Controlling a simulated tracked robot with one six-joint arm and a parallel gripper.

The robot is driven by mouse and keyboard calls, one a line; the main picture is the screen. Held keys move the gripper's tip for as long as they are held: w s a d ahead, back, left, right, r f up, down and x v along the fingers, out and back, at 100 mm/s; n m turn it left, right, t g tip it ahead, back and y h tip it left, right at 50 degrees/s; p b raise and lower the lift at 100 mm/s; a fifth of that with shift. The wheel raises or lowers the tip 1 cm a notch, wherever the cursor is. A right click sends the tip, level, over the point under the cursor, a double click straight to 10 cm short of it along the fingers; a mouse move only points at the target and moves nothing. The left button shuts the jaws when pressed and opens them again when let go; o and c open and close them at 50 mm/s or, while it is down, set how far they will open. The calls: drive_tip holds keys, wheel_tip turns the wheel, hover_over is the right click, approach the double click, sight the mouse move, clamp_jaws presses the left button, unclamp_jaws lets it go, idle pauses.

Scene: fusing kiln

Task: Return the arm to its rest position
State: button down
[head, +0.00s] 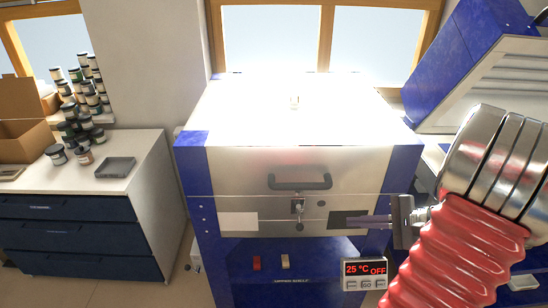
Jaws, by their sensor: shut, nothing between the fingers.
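My gripper (364,219) is at the right of the head view, in front of the kiln's front face. Its narrow fingers point left and are shut with nothing between them. My arm, with red bellows and a ribbed metal section, comes in from the lower right and hides part of what is behind it. The blue and steel kiln (240,178) stands in the middle with its lid down. The lid has a dark handle (300,184), with a latch (298,207) below. I cannot tell whether the fingers touch the kiln.
A controller (365,268) below the gripper reads 25 °C OFF. A white-topped drawer cabinet (132,150) at left carries stacked jars (85,100), a cardboard box (22,140) and a grey tray (115,167). A blue hooded unit (440,60) stands at right. Floor shows between cabinet and kiln.

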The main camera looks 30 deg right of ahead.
drive_tip(key=s+a+f+n+g+h, duration=0.1)
drive_tip(key=s+a+f+n+g, duration=0.3)
drive_tip(key=a+g, duration=0.4)
drive_tip(key=a+r+n+t+h, duration=0.1)
drive_tip(key=a+r+n, duration=0.4)
drive_tip(key=a, duration=0.3)
drive_tip(key=w+a+r+n+t+h, duration=0.1)
drive_tip(key=a+r+n+h, duration=0.1)
drive_tip(key=a+r+n, duration=0.3)
drive_tip(key=w+a+r+n+h, duration=0.1)
drive_tip(key=a+r+n, duration=0.4)
drive_tip(key=a, duration=0.7)
drive_tip(key=shift+a+r+n+t+h, duration=0.3)
drive_tip(key=shift+n+t+h, duration=0.1)
drive_tip(key=shift+h, duration=0.1)
